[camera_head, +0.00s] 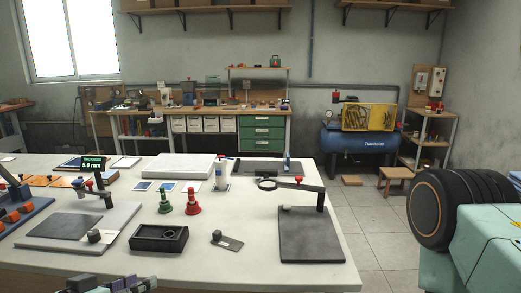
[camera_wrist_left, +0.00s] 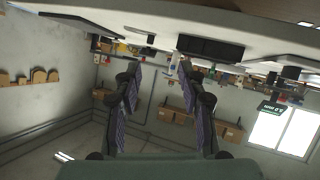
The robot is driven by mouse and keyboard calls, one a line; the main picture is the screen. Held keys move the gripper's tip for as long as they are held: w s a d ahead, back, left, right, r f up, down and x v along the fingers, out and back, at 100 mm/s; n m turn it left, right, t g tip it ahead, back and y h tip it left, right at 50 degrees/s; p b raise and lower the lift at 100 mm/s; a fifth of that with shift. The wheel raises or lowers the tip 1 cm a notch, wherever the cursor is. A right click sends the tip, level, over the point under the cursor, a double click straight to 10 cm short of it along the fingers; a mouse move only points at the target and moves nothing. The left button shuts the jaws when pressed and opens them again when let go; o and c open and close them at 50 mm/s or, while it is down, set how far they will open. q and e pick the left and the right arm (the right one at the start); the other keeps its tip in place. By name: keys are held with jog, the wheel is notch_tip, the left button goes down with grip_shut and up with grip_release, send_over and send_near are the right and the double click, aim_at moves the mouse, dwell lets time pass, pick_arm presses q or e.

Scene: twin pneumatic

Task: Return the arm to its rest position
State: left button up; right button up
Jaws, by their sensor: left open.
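My left gripper (camera_head: 112,285) shows only at the bottom left edge of the head view, in front of the white table's near edge. In the left wrist view the same gripper (camera_wrist_left: 159,75) has its two dark, purple-padded fingers spread apart, with nothing between them. The wrist picture appears upside down, with the table along the top and the wall and window below. Most of the left arm is out of the head view. My right gripper is not in view.
The white table (camera_head: 260,220) holds a black tray (camera_head: 159,238), a green bottle-like piece (camera_head: 164,202), a red one (camera_head: 193,204), a dark plate with a magnifier stand (camera_head: 311,235) and a grey board (camera_head: 80,225). A workbench (camera_head: 190,110) and blue compressor (camera_head: 358,142) stand behind. Floor right is partly clear.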

pick_arm(q)
jog(key=s+d+f+n+g+y+b, duration=0.1)
jog(key=s+f+g+y+b, duration=0.3)
jog(key=s+f, duration=2.3)
notch_tip(320, 180, down, 3)
jog(key=d+g+b, duration=0.1)
jog(key=g+b, duration=0.2)
jog(key=g, duration=0.4)
jog(key=shift+n+g+y, duration=0.3)
jog(key=shift+n+y, duration=0.1)
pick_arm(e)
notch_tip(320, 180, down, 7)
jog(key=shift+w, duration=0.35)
